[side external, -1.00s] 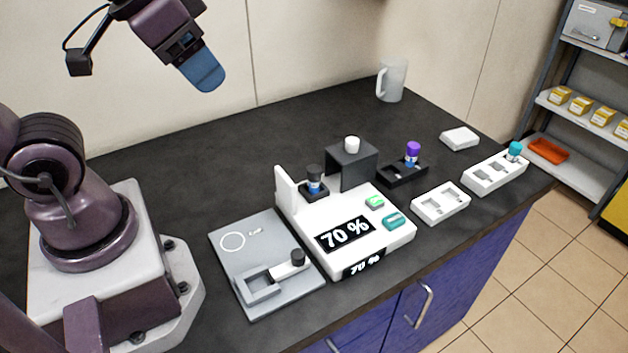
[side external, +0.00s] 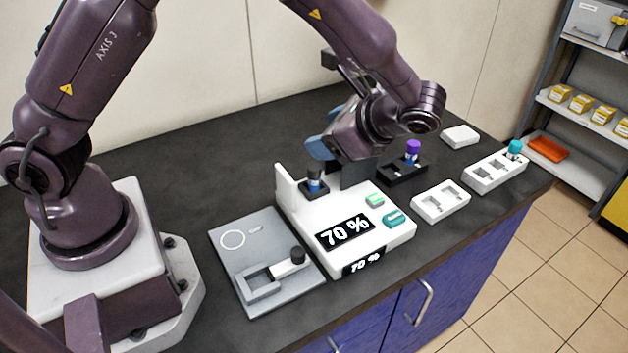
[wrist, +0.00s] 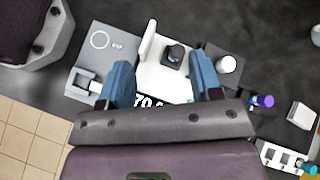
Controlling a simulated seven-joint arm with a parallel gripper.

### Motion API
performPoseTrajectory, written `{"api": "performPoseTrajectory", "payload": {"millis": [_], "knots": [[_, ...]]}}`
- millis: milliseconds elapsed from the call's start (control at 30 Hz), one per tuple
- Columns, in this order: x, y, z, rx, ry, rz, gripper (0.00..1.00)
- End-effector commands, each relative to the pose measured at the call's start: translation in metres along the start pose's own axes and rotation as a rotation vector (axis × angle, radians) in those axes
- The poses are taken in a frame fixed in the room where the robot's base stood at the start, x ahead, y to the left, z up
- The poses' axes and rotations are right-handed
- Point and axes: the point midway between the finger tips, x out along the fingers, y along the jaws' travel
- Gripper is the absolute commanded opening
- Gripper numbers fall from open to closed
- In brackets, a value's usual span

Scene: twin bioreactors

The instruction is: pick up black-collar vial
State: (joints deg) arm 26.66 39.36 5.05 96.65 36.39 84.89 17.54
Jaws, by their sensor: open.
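The black-collar vial (side external: 314,178), with a black top and a blue band, stands upright in a dark holder on the white device with the 70 % display (side external: 345,231). In the wrist view the vial (wrist: 174,54) shows from above, between and beyond the two blue fingers. My gripper (wrist: 163,78) is open and empty, its fingers spread to either side of the vial's line. In the side view my gripper (side external: 323,146) hangs above and behind the vial, apart from it; one finger is partly hidden by the wrist.
A purple-capped vial (side external: 413,152) stands in a black holder to the right. A teal-capped vial (side external: 515,149) stands in a white rack (side external: 495,172). A white-topped piece (wrist: 227,64) is close to the right finger. A grey plate (side external: 250,240) with a black knob lies left.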

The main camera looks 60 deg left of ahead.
Motion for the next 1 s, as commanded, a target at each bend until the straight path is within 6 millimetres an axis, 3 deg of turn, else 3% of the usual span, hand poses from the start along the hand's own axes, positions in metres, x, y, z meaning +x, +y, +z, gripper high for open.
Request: {"api": "performPoseTrajectory", "payload": {"millis": [33,200,433,633,1000], "knots": [[0.004,0.003,-0.021,0.059,-0.072,-0.041,0.59],[0.017,0.014,-0.076,0.22,-0.303,-0.188,0.59],[0.034,0.033,-0.126,0.348,-0.523,-0.342,0.59],[0.043,0.037,-0.134,0.378,-0.581,-0.382,0.59],[0.091,0.009,-0.106,0.378,-0.58,-0.38,0.59]]}}
